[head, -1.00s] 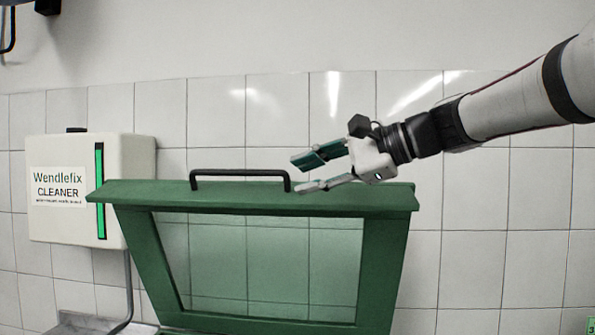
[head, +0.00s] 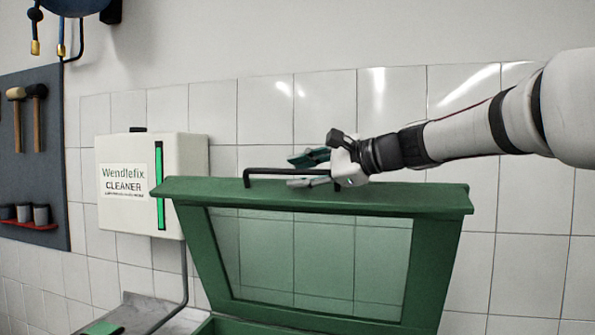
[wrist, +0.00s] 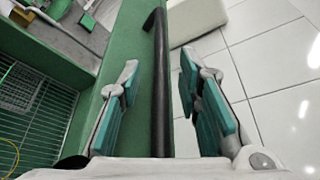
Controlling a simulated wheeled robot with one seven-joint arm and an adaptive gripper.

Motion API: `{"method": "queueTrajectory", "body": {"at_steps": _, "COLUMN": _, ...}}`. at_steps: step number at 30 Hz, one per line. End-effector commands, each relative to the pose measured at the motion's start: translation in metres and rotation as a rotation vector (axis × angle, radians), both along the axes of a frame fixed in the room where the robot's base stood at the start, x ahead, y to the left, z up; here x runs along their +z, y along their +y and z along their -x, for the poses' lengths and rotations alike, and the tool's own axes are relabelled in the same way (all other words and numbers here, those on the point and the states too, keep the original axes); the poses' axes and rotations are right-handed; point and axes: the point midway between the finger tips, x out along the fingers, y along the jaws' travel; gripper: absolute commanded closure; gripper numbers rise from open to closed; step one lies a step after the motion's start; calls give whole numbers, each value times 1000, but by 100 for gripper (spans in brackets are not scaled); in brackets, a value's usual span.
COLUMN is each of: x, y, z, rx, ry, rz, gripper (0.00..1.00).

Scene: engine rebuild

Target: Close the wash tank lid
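The green wash tank lid (head: 440,255) with its glass pane stands raised in the head view. Its black bar handle (head: 290,171) runs along the lid's top edge. My gripper (head: 309,170) is at the right part of the handle. In the wrist view my gripper (wrist: 158,105) is open, with one finger on each side of the black handle (wrist: 158,60). Gaps show between the handle and both finger pads, so it is not gripped. The tank's green rim (head: 270,327) shows below the lid; the wrist view shows a dark grid (wrist: 30,95) down inside at left.
A white Wendlefix cleaner box (head: 150,185) hangs on the tiled wall left of the lid. A tool board (head: 35,160) with hammers is at far left. A metal surface (head: 145,312) lies low at left. The wall is close behind the lid.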

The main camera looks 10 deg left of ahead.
Motion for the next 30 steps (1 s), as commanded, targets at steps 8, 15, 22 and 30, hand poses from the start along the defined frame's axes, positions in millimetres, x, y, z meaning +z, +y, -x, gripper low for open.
{"method": "queueTrajectory", "body": {"at_steps": 8, "x": -3, "y": 11, "z": -4, "rx": 0, "ry": 0, "rz": 0, "gripper": 69}}
{"method": "queueTrajectory", "body": {"at_steps": 15, "x": -3, "y": 11, "z": -4, "rx": 0, "ry": 0, "rz": 0, "gripper": 80}}
{"method": "queueTrajectory", "body": {"at_steps": 22, "x": -3, "y": 11, "z": -4, "rx": 0, "ry": 0, "rz": 0, "gripper": 100}}
{"method": "queueTrajectory", "body": {"at_steps": 30, "x": -6, "y": 11, "z": -3, "rx": 0, "ry": -5, "rz": 2, "gripper": 100}}
